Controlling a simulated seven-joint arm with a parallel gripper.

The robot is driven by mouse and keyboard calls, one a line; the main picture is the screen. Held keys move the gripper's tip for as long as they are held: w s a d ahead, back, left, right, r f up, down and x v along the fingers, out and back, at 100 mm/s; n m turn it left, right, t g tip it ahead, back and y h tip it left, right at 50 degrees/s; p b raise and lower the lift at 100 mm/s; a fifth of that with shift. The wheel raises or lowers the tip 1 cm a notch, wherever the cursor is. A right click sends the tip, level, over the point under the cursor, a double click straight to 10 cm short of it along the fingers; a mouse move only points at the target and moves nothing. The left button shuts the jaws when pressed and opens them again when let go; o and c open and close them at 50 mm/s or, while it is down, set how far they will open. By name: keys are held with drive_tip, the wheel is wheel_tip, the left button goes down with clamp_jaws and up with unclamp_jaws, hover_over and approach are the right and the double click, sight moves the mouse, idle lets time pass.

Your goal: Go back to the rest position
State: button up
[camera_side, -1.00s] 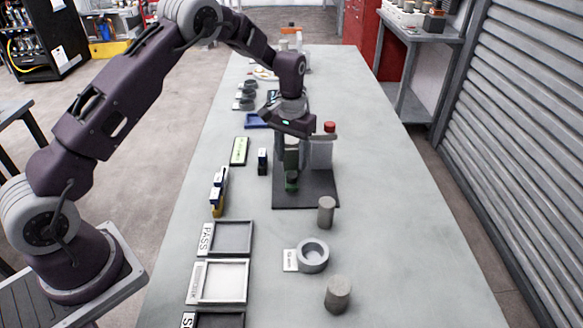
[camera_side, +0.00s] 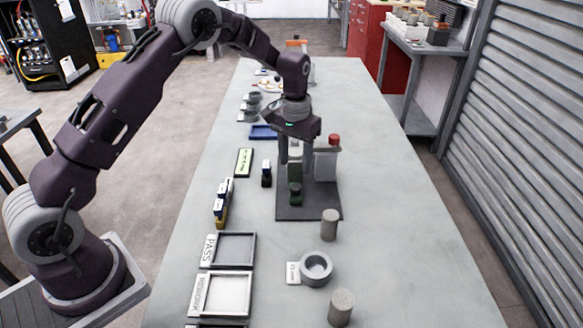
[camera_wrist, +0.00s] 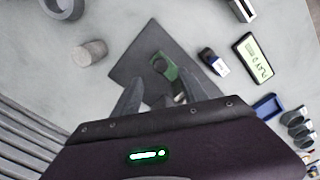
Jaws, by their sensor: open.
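My gripper (camera_side: 295,163) hangs over the dark mat (camera_side: 312,213) in the side view, fingers pointing down. It is open and nothing is held in it. In the wrist view its two fingers (camera_wrist: 160,88) are spread apart, with a green device (camera_wrist: 165,67) showing beyond and between them on the mat. In the side view the device's lower part (camera_side: 295,194) shows below the fingers. A grey stand with a red top (camera_side: 334,141) is just right of the gripper; I cannot tell the gap.
Grey cylinders (camera_side: 329,225), a grey ring (camera_side: 316,268) and framed trays (camera_side: 232,249) lie nearer the camera. A green-screened meter (camera_side: 244,162), a small dark block (camera_side: 267,173) and a blue tray (camera_side: 263,132) are left of the mat. The table's right side is clear.

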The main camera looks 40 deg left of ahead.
drive_tip(key=s+d+r+m+t, duration=0.1)
drive_tip(key=s+d+r+t, duration=0.1)
drive_tip(key=s+r, duration=0.7)
drive_tip(key=s+d+r+t, duration=0.1)
drive_tip(key=s+d+r, duration=0.1)
drive_tip(key=s+r, duration=0.75)
drive_tip(key=s+d+r+t, duration=0.1)
drive_tip(key=s, duration=0.7)
drive_tip(key=s+d+r+m+t, duration=0.1)
drive_tip(key=s, duration=0.7)
drive_tip(key=shift+s+t, duration=0.2)
drive_tip(key=shift+t, duration=0.1)
drive_tip(key=shift+r, duration=0.15)
